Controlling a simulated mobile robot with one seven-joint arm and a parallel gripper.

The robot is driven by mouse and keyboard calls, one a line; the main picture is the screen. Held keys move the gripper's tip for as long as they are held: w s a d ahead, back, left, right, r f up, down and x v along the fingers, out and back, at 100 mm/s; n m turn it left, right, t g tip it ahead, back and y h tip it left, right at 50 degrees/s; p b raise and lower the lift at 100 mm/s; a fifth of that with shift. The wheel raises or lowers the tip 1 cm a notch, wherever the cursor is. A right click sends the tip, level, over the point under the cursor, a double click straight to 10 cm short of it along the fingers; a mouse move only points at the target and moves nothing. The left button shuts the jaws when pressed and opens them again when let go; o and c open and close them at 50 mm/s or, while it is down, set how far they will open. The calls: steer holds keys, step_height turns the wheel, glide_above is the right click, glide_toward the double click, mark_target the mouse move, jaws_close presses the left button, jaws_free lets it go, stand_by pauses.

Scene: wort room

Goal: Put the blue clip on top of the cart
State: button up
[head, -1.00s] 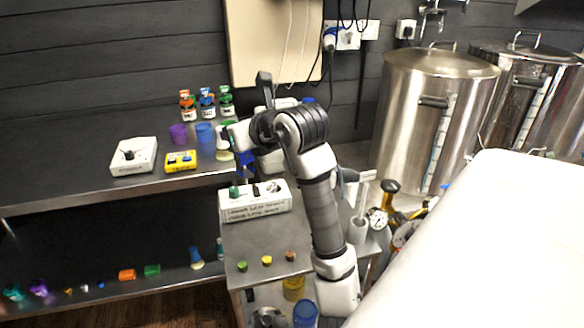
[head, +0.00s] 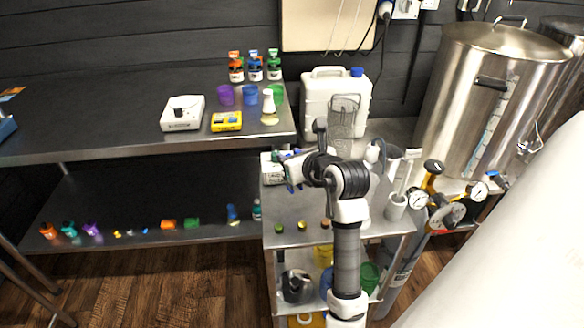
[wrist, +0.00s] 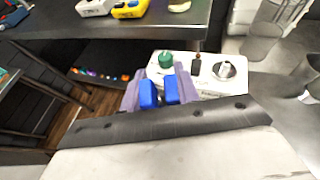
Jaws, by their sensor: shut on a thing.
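The blue clip (wrist: 160,92) shows as two blue pieces side by side between my gripper's fingers in the wrist view. My gripper (wrist: 158,97) is shut on it. In the head view my gripper (head: 296,178) is over the far left part of the steel cart (head: 300,208), and a bit of blue clip (head: 288,187) shows at its tip. The clip appears to be above the cart top; the exact gap cannot be told. My arm hides part of the cart top.
A white box with a green knob (wrist: 205,72) stands at the cart's back left. A steel bench (head: 100,125) adjoins at left.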

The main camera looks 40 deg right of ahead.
steer(key=shift+f, duration=1.9)
steer(key=shift+f, duration=0.2)
steer(key=o, duration=1)
steer(key=shift+c, duration=0.2)
steer(key=shift+r, duration=0.3)
steer(key=b+v, duration=0.1)
steer(key=v, duration=1.1)
steer(key=shift+f+b, duration=0.15)
steer(key=shift+b, duration=0.25)
